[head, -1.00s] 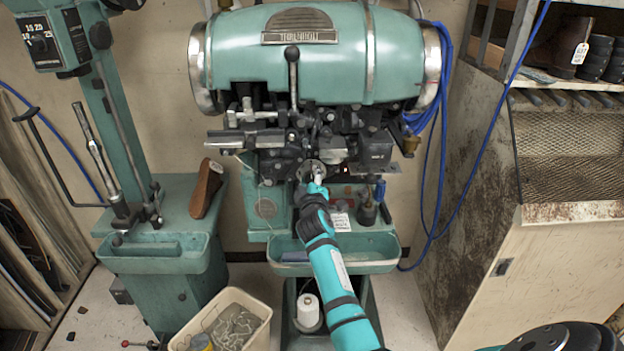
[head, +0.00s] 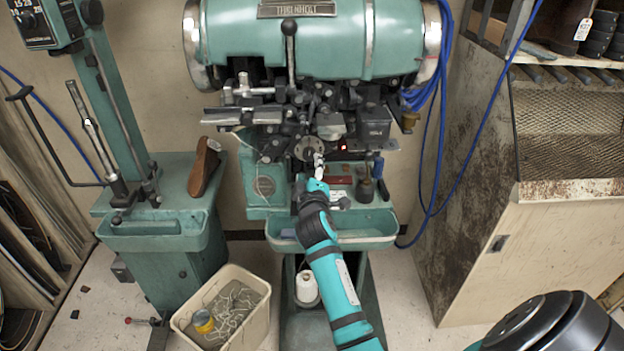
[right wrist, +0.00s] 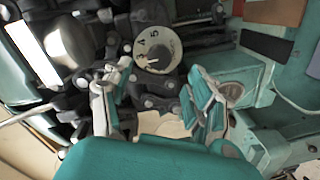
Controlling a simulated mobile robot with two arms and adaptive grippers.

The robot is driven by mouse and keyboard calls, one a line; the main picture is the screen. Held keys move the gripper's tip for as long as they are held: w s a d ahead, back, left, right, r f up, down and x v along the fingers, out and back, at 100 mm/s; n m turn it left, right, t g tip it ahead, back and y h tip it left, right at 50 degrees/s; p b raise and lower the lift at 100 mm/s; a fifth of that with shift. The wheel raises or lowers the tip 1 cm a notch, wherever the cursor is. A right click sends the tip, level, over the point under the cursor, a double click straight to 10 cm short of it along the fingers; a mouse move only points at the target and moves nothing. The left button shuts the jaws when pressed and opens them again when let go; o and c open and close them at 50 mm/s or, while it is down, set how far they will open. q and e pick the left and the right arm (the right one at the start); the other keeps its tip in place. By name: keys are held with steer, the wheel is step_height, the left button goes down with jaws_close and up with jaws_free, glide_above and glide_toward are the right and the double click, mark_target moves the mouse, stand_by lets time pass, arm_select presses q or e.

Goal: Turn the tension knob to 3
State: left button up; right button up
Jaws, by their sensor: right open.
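My right gripper (head: 319,165) is just in front of and below the dial. In the right wrist view its fingers (right wrist: 157,75) are spread, with the dial beyond and between their tips, apparently untouched. My left gripper is not in view.
Levers and black mechanism (head: 375,120) crowd around the dial. A green tray (head: 370,238) juts out below. A green stand (head: 165,225) and a cream bin (head: 255,325) stand left. Blue cables (head: 432,150) and a worn cabinet (head: 470,225) are on the right.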

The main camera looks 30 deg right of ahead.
steer(key=v, duration=0.4)
stand_by(0.4)
